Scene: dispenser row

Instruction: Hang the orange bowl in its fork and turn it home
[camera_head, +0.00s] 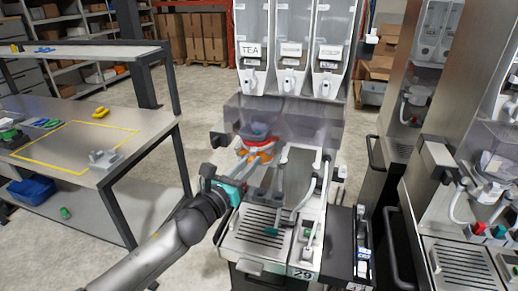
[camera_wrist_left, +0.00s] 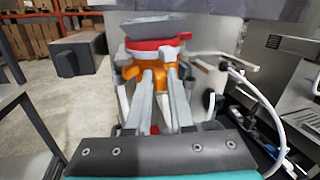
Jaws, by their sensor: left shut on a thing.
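The orange bowl (camera_head: 265,157) is at the front of the dispensing machine numbered 29, under its clear cover. It also shows in the left wrist view (camera_wrist_left: 133,71), below a red ring (camera_wrist_left: 150,45) and a grey funnel-like part (camera_wrist_left: 152,24). My left gripper (camera_head: 248,160) reaches in from the front left, its two fingers shut on the orange bowl's lower part. The fork is not clearly visible behind the bowl and fingers. I cannot tell whether the bowl is seated in it. My right gripper is not in view.
Clear canisters, one labelled TEA (camera_head: 251,50), stand above the machine. Its slotted drip tray (camera_head: 262,226) lies below my gripper. A similar machine (camera_head: 462,200) stands close on the right. A table (camera_head: 140,140) with a yellow outline is left. Floor shows between table and machine.

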